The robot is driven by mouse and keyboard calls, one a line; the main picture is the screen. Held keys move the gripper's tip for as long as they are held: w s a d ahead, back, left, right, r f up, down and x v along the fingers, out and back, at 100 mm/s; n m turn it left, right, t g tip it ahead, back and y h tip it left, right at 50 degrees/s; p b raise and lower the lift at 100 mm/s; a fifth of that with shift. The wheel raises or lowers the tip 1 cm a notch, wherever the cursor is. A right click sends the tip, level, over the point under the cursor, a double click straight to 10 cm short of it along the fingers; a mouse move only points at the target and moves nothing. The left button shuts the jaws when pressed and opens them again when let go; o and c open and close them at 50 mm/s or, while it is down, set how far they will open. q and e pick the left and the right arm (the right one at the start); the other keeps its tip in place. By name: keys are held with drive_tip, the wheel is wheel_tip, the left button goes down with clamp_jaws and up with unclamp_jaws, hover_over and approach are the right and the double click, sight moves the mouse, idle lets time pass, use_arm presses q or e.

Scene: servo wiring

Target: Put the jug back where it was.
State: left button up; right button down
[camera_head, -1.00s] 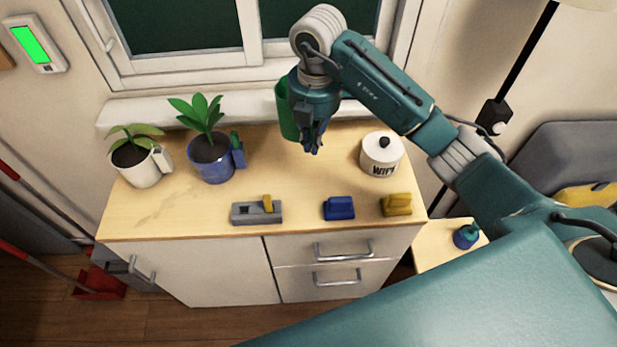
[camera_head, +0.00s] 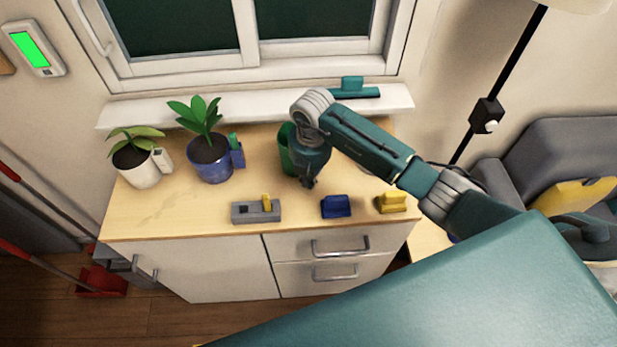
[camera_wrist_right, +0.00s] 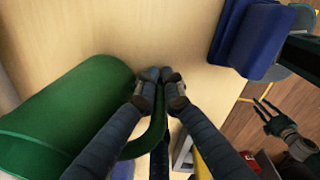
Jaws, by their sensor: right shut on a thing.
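The green jug (camera_head: 286,152) is at the back middle of the wooden cabinet top (camera_head: 190,215), partly hidden behind my right gripper (camera_head: 308,183). In the right wrist view its green body (camera_wrist_right: 65,115) fills the left side. There my right gripper (camera_wrist_right: 163,75) is shut on the jug's curved handle (camera_wrist_right: 156,130), with the fingertips close above the wood. I cannot tell whether the jug's base touches the top. My left gripper (camera_wrist_right: 268,112) shows small at the right of the wrist view, its fingers apart and empty. It is out of the head view.
A blue pot (camera_head: 210,165) and a white pot (camera_head: 138,172) with plants stand left of the jug. A grey block (camera_head: 245,212), blue block (camera_head: 336,206) and yellow block (camera_head: 391,202) line the front. A teal tool (camera_head: 352,90) lies on the sill.

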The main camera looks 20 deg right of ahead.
drive_tip(key=shift+f, duration=0.1)
drive_tip(key=c, duration=1.9)
unclamp_jaws()
drive_tip(key=shift+o, duration=0.2)
drive_tip(key=r+b, duration=0.1)
drive_tip(key=r, duration=0.2)
drive_tip(key=r+b, duration=0.1)
drive_tip(key=r, duration=0.3)
drive_tip(key=r+b, duration=0.1)
drive_tip(key=r, duration=0.3)
drive_tip(key=shift+s, duration=0.35)
drive_tip(key=shift+s+r, duration=0.1)
drive_tip(key=shift+r, duration=0.55)
